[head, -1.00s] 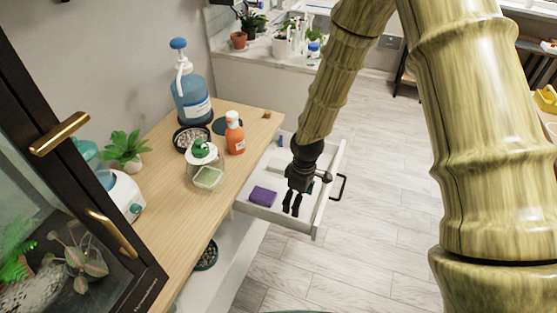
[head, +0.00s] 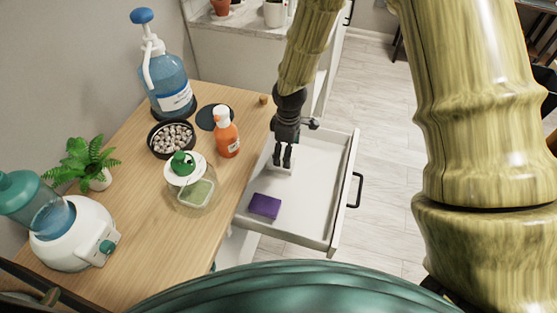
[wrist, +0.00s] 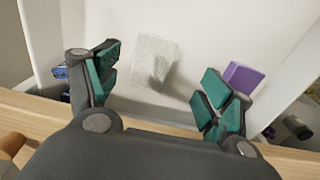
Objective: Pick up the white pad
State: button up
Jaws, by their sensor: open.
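The white pad (wrist: 155,58) lies flat in the open drawer, with a fine textured surface, ahead of my fingertips in the wrist view. In the head view its pale edge (head: 285,173) shows just under my gripper, which hides part of it. My gripper (head: 282,163) points down into the drawer. In the wrist view the fingers (wrist: 160,74) are spread apart, one either side of the pad, with nothing between them. How high they are above the pad is hard to tell.
A purple block (head: 265,205) lies in the drawer (head: 318,205), near the right finger in the wrist view. The wooden counter (head: 130,225) beside it holds an orange bottle (head: 228,137), a glass container (head: 194,194) and a blue pump jug (head: 172,88). The floor to the right is clear.

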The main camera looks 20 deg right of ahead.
jog(key=shift+s+d+f, duration=0.1)
jog(key=shift+s+f, duration=0.2)
jog(key=shift+s, duration=0.4)
jog(key=w+f, duration=0.2)
jog(key=f, duration=0.1)
jog(key=shift+w, duration=0.15)
jog(key=shift+s+d+f+p, duration=0.15)
jog(key=shift+f+p, duration=0.1)
jog(key=shift+f, duration=0.2)
jog(key=shift+s+f+p, duration=0.1)
jog(key=shift+f+p, duration=0.1)
jog(key=shift+f, duration=0.2)
jog(key=shift+w+f, duration=0.2)
jog(key=shift+f, duration=0.4)
jog(key=shift+w+f, duration=0.15)
jog(key=shift+f, duration=0.45)
jog(key=shift+s+r, duration=0.15)
jog(key=shift+s, duration=0.05)
jog(key=c, duration=0.9)
